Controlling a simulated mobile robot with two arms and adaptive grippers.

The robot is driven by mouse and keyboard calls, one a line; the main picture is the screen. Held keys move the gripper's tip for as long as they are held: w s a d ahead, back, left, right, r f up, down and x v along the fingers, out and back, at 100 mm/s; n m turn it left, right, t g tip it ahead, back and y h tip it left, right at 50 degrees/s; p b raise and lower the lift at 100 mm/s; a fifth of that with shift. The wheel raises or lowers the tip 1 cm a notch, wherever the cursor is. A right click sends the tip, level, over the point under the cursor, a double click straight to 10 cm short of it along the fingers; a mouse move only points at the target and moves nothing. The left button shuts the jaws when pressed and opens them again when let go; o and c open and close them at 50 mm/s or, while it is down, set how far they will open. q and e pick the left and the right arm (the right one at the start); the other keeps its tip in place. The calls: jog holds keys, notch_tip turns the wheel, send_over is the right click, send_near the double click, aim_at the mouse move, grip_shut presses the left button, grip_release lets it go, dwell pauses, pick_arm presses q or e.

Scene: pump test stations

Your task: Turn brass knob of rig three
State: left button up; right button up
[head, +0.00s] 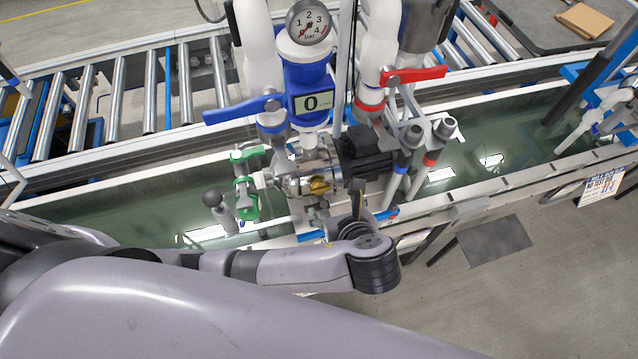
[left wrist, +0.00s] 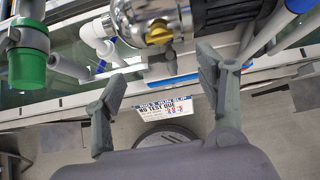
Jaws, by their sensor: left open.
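The brass knob (head: 319,186) sits low on the front of the silver pump (head: 305,172), below the blue meter with the gauge. In the left wrist view the brass knob (left wrist: 158,34) is at the top centre, under the round pump face (left wrist: 140,12). My left gripper (left wrist: 161,63) is open and empty, its two fingers spread below the knob and apart from it. In the head view my left arm reaches in from the left, and its wrist bends up just below and right of the knob; the fingers are hard to make out there. My right gripper is not in view.
A blue-handled valve (head: 242,108) and a red-handled valve (head: 413,75) flank the meter (head: 312,102). A green fitting (head: 245,198) stands left of the pump. A sign (left wrist: 166,108) hangs below the knob.

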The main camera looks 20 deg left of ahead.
aim_at(321, 189)
pick_arm(q)
jog(key=x, duration=1.5)
jog(key=shift+r, duration=0.1)
jog(key=shift+w+a+f, duration=0.2)
jog(key=shift+w+f, duration=0.1)
jog(key=shift+f, duration=0.05)
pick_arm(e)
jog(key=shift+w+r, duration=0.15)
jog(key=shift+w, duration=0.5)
pick_arm(q)
jog(key=c, duration=1.2)
jog(key=shift+o, duration=0.2)
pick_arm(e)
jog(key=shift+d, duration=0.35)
